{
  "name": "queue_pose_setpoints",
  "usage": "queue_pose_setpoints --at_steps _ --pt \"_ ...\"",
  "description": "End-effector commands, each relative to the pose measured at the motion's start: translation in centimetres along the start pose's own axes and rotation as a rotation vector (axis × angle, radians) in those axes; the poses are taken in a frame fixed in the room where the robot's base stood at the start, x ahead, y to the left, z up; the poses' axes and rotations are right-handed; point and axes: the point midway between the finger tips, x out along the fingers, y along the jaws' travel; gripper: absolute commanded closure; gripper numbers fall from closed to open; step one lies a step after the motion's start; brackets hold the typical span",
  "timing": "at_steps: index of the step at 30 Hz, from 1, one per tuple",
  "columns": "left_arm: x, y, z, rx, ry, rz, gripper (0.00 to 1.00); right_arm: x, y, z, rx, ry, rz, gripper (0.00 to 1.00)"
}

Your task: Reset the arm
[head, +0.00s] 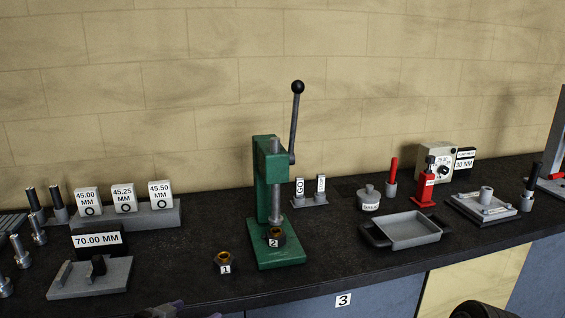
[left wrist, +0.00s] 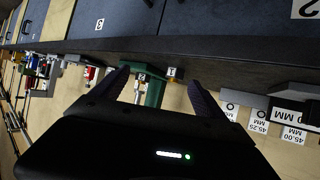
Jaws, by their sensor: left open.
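The green arm press (head: 272,205) stands mid-bench. Its lever (head: 294,125) points up, slightly tilted, with a black ball knob on top. A dark nut-like part labelled 2 (head: 275,237) sits at the press base under the ram. A similar part labelled 1 (head: 225,263) is on the bench to its left. My left gripper (left wrist: 160,90) is open and empty in the left wrist view, fingers spread, with the green press (left wrist: 154,92) seen beyond and between them, upside down. Only dark tips show at the head view's bottom edge. My right gripper is not seen.
Gauge blocks (head: 123,198) and a 70.00 MM stand (head: 98,268) are at left. A grey tray (head: 405,230), a red bottle jack (head: 427,188) and a dial box (head: 436,160) are at right. A wall stands behind; the bench front edge is near.

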Motion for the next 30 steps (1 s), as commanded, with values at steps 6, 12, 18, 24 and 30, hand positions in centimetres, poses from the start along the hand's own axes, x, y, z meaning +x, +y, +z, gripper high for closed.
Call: queue_pose_setpoints --at_steps 6,12,18,24,30 --pt "3.2 2.4 8.4 -0.167 -0.167 -0.009 0.16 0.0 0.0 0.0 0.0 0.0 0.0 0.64" --pt "4.4 7.5 21.2 -0.372 -0.442 -0.02 0.16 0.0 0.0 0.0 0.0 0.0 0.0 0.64" --pt "1.2 14.8 34.2 -0.566 -0.763 -0.036 0.16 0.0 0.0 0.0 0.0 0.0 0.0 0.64" --pt "-2.1 19.6 40.4 -0.629 -0.938 -0.01 0.16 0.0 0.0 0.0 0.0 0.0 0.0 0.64" --pt "-2.8 20.4 41.4 -0.635 -0.968 0.0 0.16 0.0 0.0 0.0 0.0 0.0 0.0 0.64"
